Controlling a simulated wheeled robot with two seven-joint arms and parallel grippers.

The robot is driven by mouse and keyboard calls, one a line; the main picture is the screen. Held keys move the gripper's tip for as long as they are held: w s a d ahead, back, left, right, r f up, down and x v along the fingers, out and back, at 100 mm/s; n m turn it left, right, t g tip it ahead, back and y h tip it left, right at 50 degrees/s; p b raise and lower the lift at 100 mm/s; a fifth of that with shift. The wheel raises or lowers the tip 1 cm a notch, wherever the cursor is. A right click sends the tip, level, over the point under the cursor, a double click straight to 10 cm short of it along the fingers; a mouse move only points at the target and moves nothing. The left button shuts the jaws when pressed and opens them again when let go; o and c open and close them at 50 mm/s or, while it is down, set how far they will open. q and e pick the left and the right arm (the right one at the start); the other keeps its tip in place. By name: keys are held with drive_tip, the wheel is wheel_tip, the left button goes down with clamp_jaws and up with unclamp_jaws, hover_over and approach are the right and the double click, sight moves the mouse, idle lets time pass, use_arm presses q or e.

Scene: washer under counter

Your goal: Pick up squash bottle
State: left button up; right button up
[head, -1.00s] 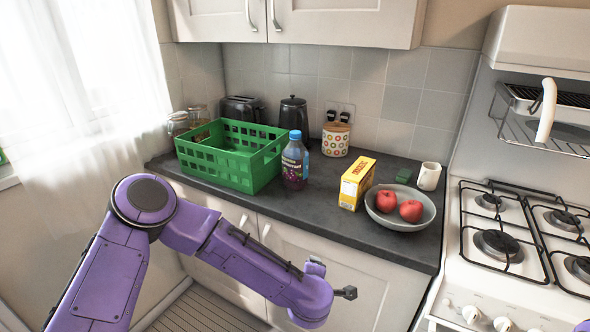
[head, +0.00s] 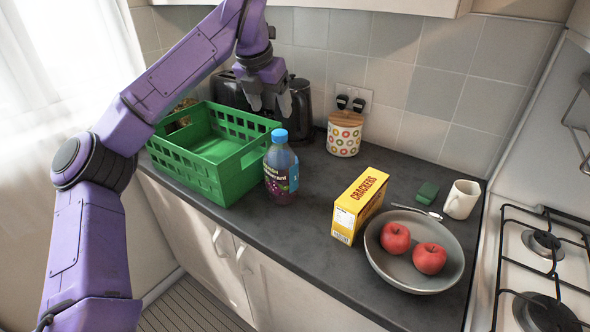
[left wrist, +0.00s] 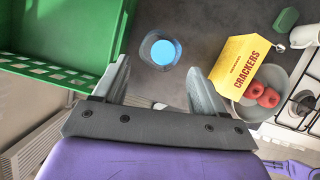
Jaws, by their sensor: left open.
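The squash bottle (head: 281,172) stands upright on the dark counter. It has a blue cap and a purple label. My left gripper (head: 270,110) is above the counter, pointing down, close over the bottle in the head view and apart from it. In the left wrist view the left gripper (left wrist: 160,85) is open and empty, and the bottle's blue cap (left wrist: 163,52) shows from above, just beyond and between the fingertips. My right gripper is in no view.
A green crate (head: 222,178) stands left of the bottle, close to it. A yellow crackers box (head: 360,205), a grey bowl (head: 415,280) with two red apples, a white mug (head: 462,199) and a patterned jar (head: 344,136) stand to the right. Counter between bottle and box is clear.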

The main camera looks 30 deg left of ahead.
sight(279, 132)
use_arm(q)
wheel_tip(279, 132, down, 4)
drive_tip(key=shift+a+r, duration=0.15)
drive_tip(key=x, duration=0.1)
drive_tip(key=p+x, duration=0.1)
drive_tip(key=x, duration=0.1)
drive_tip(key=d+p+x, duration=0.1)
drive_tip(key=x, duration=0.1)
drive_tip(key=shift+w, duration=0.5)
drive_tip(key=shift+a+f, duration=0.1)
drive_tip(key=shift+f, duration=0.15)
clamp_jaws()
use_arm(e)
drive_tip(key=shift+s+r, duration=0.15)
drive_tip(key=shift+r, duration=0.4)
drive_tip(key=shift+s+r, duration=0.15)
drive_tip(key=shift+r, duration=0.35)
